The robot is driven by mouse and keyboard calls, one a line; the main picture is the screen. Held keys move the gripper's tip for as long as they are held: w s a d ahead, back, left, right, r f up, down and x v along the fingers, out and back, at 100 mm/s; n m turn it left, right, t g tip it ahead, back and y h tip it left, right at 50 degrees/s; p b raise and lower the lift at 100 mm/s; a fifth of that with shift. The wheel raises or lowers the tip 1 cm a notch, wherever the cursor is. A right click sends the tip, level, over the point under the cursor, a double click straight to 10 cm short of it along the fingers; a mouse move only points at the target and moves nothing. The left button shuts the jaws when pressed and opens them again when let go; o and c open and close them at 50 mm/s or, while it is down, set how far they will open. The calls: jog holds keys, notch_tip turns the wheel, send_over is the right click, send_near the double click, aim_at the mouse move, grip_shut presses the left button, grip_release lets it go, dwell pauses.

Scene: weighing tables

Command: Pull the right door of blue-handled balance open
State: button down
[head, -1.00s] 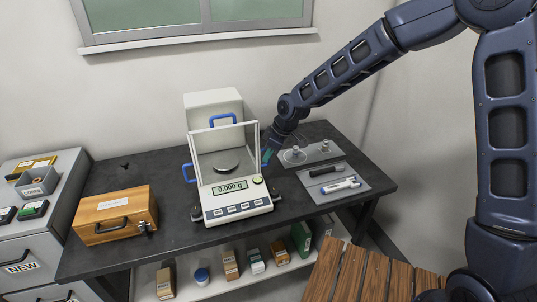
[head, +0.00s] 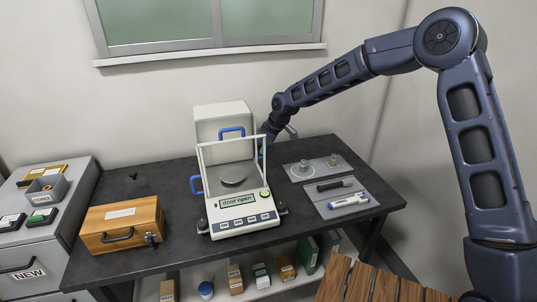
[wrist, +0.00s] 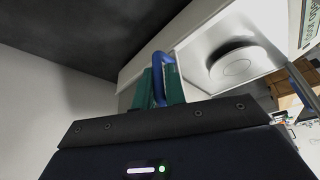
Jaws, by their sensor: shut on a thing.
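The blue-handled balance (head: 237,213) stands on the dark table, and its display reads "door open". Blue handles show on its left side (head: 196,184) and top (head: 233,130). In the wrist view my gripper (wrist: 160,84) has its green fingers shut on the blue right-door handle (wrist: 161,60). In the head view my gripper (head: 262,150) is at the right rear of the balance, partly hidden behind its frame. The round weighing pan (wrist: 231,66) shows through the balance's side in the wrist view. The clear door panel itself is hard to make out.
A grey mat (head: 310,205) with a black tool (head: 334,185) and a white-blue pen-like thing (head: 348,202) lies right of the balance. A tray with metal weights (head: 301,169) is behind it. A wooden case (head: 120,225) stands left. The wall is close behind.

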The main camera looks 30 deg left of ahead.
jog(key=shift+w+a, duration=0.2)
jog(key=shift+a, duration=0.1)
jog(key=c, duration=1.5)
grip_release()
jog(key=shift+d+r, duration=0.1)
jog(key=v, duration=1)
jog(key=shift+r, duration=0.35)
